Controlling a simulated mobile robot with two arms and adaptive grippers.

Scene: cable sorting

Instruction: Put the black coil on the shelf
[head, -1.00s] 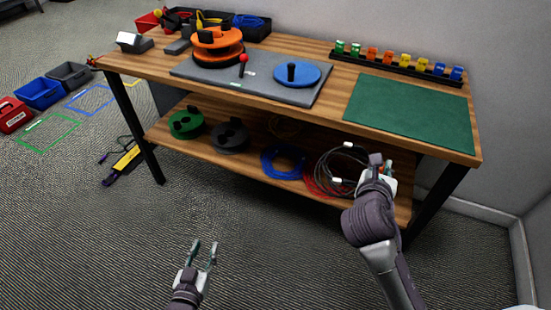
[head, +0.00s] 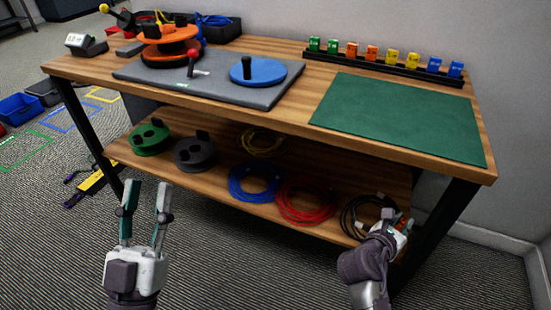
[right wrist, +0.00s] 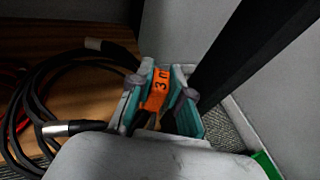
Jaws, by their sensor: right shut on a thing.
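The black coil (head: 344,219) is at the right end of the lower shelf (head: 225,192), right of the red coil (head: 303,217). My right gripper (head: 398,222) is shut on the coil at its orange tag. In the right wrist view, the tag (right wrist: 158,88) reads 3 m and sits between the fingers. The black loops (right wrist: 38,95) with silver plugs spread over the wood to the left. I cannot tell whether the whole coil rests on the shelf. My left gripper (head: 146,197) is open and empty in front of the table's left part.
The lower shelf also holds a green reel (head: 148,139), a grey reel (head: 195,155), a yellow coil (head: 262,144) and a blue coil (head: 253,184). The table's right leg (head: 432,232) stands close beside my right gripper. The tabletop (head: 300,62) overhangs the shelf.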

